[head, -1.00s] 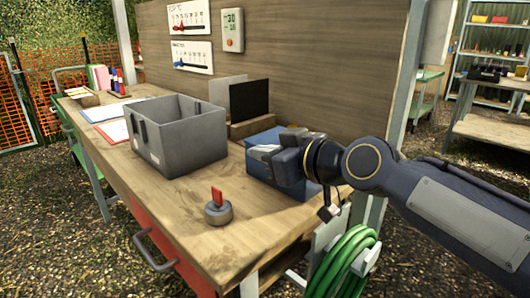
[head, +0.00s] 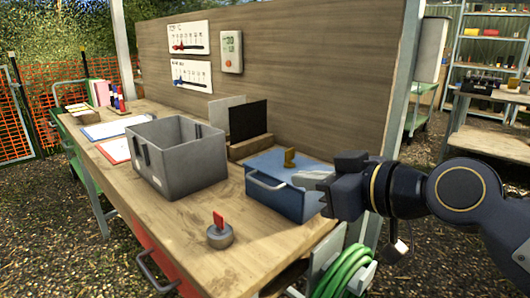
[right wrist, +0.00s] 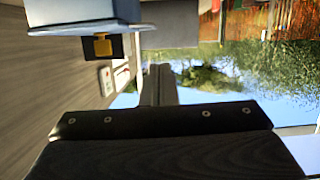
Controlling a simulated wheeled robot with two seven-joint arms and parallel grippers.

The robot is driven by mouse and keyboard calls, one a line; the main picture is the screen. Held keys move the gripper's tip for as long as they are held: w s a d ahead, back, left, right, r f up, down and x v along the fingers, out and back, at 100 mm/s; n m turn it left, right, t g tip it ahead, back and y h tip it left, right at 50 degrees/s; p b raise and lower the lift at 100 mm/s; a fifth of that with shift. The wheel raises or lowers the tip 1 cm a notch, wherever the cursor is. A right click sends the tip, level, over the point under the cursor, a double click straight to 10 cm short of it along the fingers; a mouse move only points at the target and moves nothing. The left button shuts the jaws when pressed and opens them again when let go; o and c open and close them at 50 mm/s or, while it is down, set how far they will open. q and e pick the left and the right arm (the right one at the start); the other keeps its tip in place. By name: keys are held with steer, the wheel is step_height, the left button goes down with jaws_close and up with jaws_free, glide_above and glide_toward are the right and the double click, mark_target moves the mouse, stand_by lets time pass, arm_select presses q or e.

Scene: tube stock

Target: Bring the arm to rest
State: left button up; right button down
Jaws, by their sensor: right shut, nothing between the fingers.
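My right arm comes in from the right in the head view. Its gripper (head: 312,179) is shut and empty, at the right end of the bench by the blue box (head: 265,192). The fingers overlap the box's right side in the picture; I cannot tell whether they touch it. In the right wrist view the shut fingers (right wrist: 160,85) point up the picture, with the blue box (right wrist: 80,12) and its brass latch (right wrist: 102,45) near the top left. My left gripper is not in view.
A grey open bin (head: 178,165) stands mid-bench. A red-topped knob (head: 219,232) sits near the front edge. A dark panel (head: 248,120) stands in a wooden block. A green hose (head: 345,275) hangs at the bench's right end. Gravel ground (head: 430,260) lies to the right.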

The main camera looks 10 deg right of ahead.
steer(key=s+d+f+m+g+h, duration=0.25)
steer(key=s+f, duration=0.25)
steer(key=f, duration=0.4)
steer(key=s+d+f+m+g+h, duration=0.1)
steer(key=s+d+f+m+g, duration=0.2)
steer(key=s+f, duration=0.5)
steer(key=s+d+f+m+g+h, duration=0.1)
steer(key=s+d+f+m, duration=0.2)
steer(key=f, duration=0.8)
step_height(320, 180, up, 27)
steer(key=p, duration=2.8)
steer(key=shift+s+a+m, duration=0.3)
steer(key=shift+a+m, duration=0.05)
